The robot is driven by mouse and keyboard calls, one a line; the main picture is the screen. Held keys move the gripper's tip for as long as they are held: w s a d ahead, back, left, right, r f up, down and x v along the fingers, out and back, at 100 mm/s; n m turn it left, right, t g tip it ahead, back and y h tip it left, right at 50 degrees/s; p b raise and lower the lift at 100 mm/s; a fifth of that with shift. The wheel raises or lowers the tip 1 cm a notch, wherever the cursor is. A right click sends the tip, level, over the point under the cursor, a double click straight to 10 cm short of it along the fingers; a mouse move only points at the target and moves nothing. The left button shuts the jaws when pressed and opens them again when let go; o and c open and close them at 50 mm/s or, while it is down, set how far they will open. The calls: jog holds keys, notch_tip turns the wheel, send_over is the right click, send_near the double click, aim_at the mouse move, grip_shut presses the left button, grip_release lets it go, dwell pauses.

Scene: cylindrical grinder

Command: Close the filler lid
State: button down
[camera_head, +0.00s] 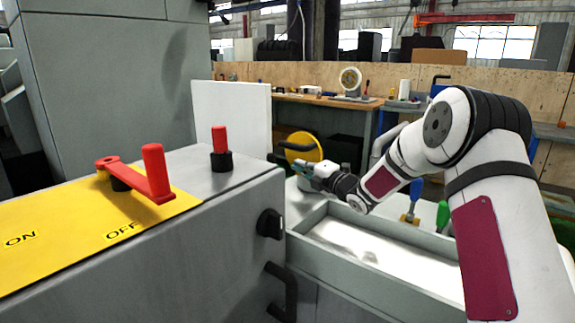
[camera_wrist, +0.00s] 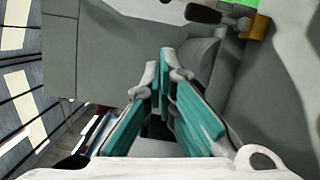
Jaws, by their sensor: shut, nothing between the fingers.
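A yellow round disc with a black bar handle (camera_head: 303,147), which looks like the filler lid, stands tilted up behind the machine's front body in the head view. My gripper (camera_head: 303,168) is just in front of its lower right edge; I cannot tell whether they touch. In the wrist view my gripper's teal fingers (camera_wrist: 165,72) come together at the tips with nothing between them. The disc is not clearly recognisable in the wrist view. The filler opening is hidden.
A grey open tray (camera_head: 375,285) lies below my arm. A red lever (camera_head: 153,172) and a red-topped knob (camera_head: 221,150) stand on the machine at left. A white upright panel (camera_head: 232,115) is left of the disc. Blue- and green-handled tools (camera_head: 442,217) stand behind the tray.

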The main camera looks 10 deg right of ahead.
jog(key=w+a+b, duration=0.1)
jog(key=w+a, duration=0.1)
jog(key=w, duration=0.9)
jog(key=shift+w+a+r+b, duration=0.2)
jog(key=shift+a+r+b, duration=0.1)
jog(key=shift+b, duration=0.1)
jog(key=shift+d, duration=0.1)
jog(key=shift+r, duration=0.15)
